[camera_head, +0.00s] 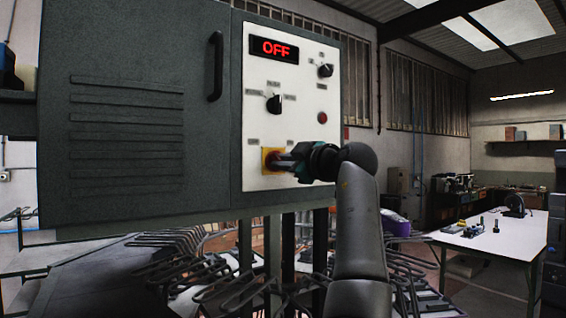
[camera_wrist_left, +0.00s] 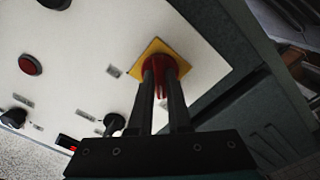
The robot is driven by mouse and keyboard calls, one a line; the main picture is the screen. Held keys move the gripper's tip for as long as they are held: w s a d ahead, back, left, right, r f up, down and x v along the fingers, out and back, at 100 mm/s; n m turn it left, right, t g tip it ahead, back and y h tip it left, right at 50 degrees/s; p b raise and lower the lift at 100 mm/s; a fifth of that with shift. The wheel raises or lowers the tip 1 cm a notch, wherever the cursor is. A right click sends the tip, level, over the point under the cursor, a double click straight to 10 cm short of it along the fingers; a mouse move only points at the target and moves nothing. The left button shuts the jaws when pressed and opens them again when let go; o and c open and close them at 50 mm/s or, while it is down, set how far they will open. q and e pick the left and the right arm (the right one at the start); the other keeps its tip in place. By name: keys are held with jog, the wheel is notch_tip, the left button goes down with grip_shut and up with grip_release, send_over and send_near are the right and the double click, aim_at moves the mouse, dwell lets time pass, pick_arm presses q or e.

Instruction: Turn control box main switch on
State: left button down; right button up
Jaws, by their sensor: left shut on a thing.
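The control box has a white panel (camera_head: 258,110), and its display (camera_head: 274,49) reads OFF in red. The main switch is a red rotary knob on a yellow square plate (camera_head: 266,153) at the panel's lower left. My left gripper (camera_head: 281,162) reaches it from the right, with its fingers at the knob. In the left wrist view the two fingers (camera_wrist_left: 161,82) are shut on the red knob (camera_wrist_left: 165,65), one on each side, in front of the yellow plate (camera_wrist_left: 152,49). The fingers partly hide the knob. My right gripper is not in view.
Two black selector knobs (camera_head: 274,103) (camera_head: 325,70) and a red button (camera_head: 322,117) sit above the switch. A grey cabinet door (camera_head: 130,110) with a handle (camera_head: 216,66) is left of the panel. Racks of dark looped metal parts (camera_head: 190,275) stand below. A white table (camera_head: 490,245) is at right.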

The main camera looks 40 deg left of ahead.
pick_arm(q)
jog(key=shift+m, duration=8.9)
jog(key=c, duration=0.9)
grip_release()
jog(key=shift+o, duration=0.2)
